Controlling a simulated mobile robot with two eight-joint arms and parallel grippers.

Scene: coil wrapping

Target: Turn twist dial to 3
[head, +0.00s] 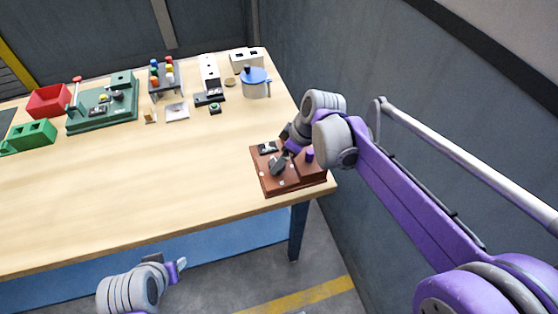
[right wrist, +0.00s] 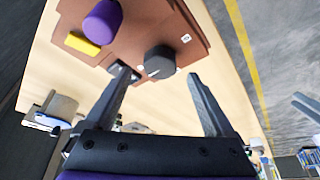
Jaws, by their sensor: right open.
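The dark grey twist dial (head: 278,165) sits on a brown board (head: 291,178) at the table's right front corner. In the right wrist view the dial (right wrist: 160,62) is a faceted dark knob with a white pointer mark. Small white labels (right wrist: 186,38) lie around it, too small to read. My right gripper (right wrist: 164,78) is open, its fingertips on either side of the dial's near side; I cannot tell whether they touch it. In the head view the right gripper (head: 292,147) is partly hidden by its own wrist. My left gripper (head: 179,266) is off the table's front edge; its opening is unclear.
A purple knob (head: 309,155) and a yellow block (right wrist: 82,44) are also on the brown board. A blue-lidded pot (head: 256,86), a green board (head: 102,110) and a red bin (head: 48,101) stand farther back. The table's middle is clear. A wall rises at right.

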